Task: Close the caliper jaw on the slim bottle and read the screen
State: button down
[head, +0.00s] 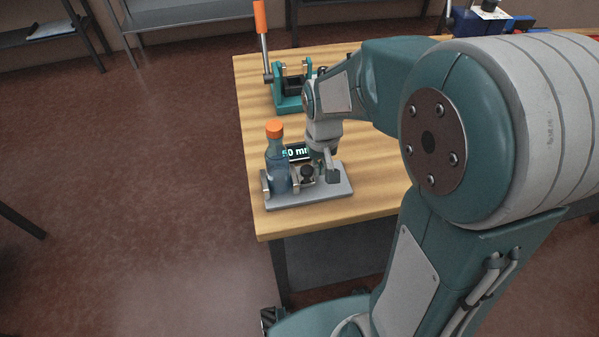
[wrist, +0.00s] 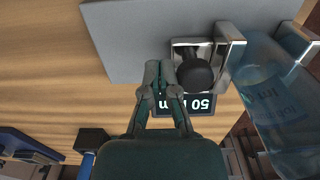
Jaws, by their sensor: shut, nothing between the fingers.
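The slim bottle (head: 277,163), clear blue with an orange cap, stands upright on the caliper's grey base plate (head: 330,192). In the wrist view the bottle (wrist: 275,105) sits between two metal jaws; the sliding jaw (wrist: 231,52) appears close to or against it, but contact is unclear. A black knob (wrist: 194,75) sits on the slider beside that jaw. The screen (head: 297,152) shows "50 m", partly hidden by my arm; it also appears inverted in the wrist view (wrist: 200,104). My gripper (wrist: 160,75) is shut and empty, just beside the knob.
A teal press with an orange-handled lever (head: 290,88) stands behind on the wooden table (head: 330,215). Blue equipment (head: 483,22) is at the far back right. Shelves stand along the wall. The table's left edge is close to the bottle.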

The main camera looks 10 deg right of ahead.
jog(key=shift+d, duration=0.4)
notch_tip(320, 180, up, 6)
dwell(0.8)
dwell(0.3)
jog(key=s+r+t, duration=0.5)
jog(key=s+r, duration=0.3)
jog(key=s, duration=0.6)
jog(key=shift+r+t, duration=0.2)
jog(key=shift+t, duration=0.1)
